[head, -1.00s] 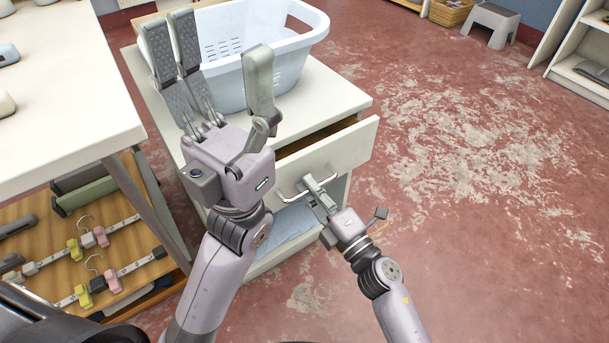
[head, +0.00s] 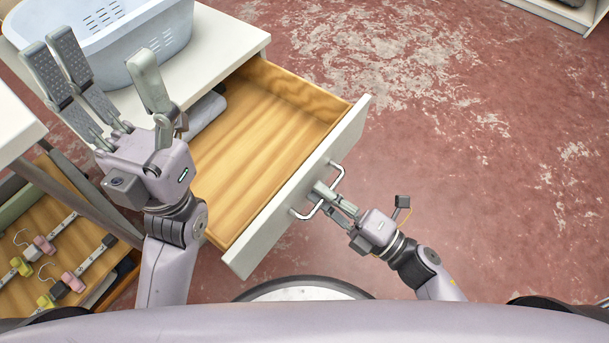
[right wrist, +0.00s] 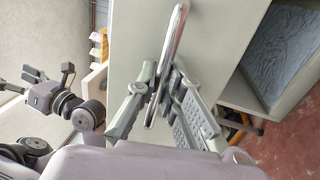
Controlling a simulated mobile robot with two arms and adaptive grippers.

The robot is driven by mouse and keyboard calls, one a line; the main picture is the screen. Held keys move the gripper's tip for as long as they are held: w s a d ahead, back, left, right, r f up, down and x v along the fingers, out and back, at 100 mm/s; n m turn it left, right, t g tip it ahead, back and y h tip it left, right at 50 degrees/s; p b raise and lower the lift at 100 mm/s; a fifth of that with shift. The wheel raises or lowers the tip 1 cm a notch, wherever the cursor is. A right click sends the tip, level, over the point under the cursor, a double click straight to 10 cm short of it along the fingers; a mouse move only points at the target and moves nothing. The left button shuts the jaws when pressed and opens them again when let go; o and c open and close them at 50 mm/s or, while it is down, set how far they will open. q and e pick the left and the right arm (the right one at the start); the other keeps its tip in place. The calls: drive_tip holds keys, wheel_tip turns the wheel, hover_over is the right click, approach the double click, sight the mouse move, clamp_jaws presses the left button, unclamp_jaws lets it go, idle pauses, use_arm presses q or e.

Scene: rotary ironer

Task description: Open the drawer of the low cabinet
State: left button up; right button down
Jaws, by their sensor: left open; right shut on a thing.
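The low cabinet (head: 231,27) is white, at the upper left in the head view. The white drawer front (head: 290,195) carries a metal bar handle (head: 337,176). My right gripper (head: 322,194) is shut on the handle; the right wrist view shows the bar handle (right wrist: 172,60) between its fingers (right wrist: 163,95). My left gripper (head: 108,85) is open and empty, fingers up, left of the drawer and in front of the cabinet in the picture.
A pale blue laundry basket (head: 150,30) stands on the cabinet top. A wooden shelf (head: 70,235) with clip hangers is at the lower left, under a white table (head: 15,125). The red floor (head: 480,150) right of the drawer is clear.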

drive_tip(key=shift+v, duration=0.85)
drive_tip(key=shift+r, duration=0.15)
drive_tip(key=c, duration=2)
unclamp_jaws()
drive_tip(key=shift+o, duration=0.2)
drive_tip(key=shift+s+d, duration=0.1)
drive_tip(key=v, duration=1.2)
drive_tip(key=shift+r, duration=0.1)
